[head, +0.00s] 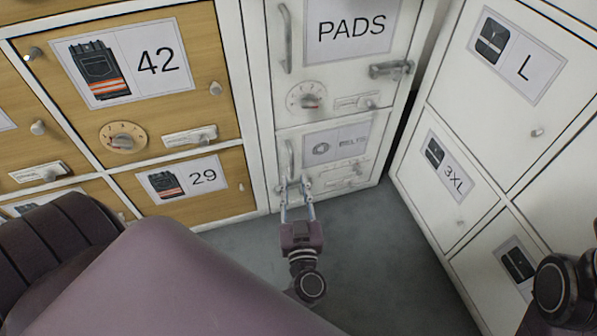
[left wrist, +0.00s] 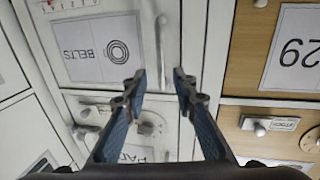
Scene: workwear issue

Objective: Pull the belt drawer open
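The belt drawer (head: 368,150) is the low white front under the PADS door, with a BELTS label (head: 337,143) and a belt picture. It looks closed. Its upright bar handle (head: 290,158) is on its left side. In the left wrist view the handle (left wrist: 159,40) appears upside down with the label (left wrist: 100,48). My left gripper (head: 295,183) is open, fingers pointing at the drawer. In the left wrist view the gripper (left wrist: 158,76) has the handle in line with the gap between its fingers, seemingly just beyond the tips. Contact cannot be told. My right gripper is out of view.
The PADS door (head: 350,75) with its own handle and dial is directly above. Wooden lockers 42 (head: 157,60) and 29 (head: 203,177) stand to the left. White lockers L and 3XL (head: 447,180) stand at the right. Grey floor (head: 375,250) before the drawer is clear.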

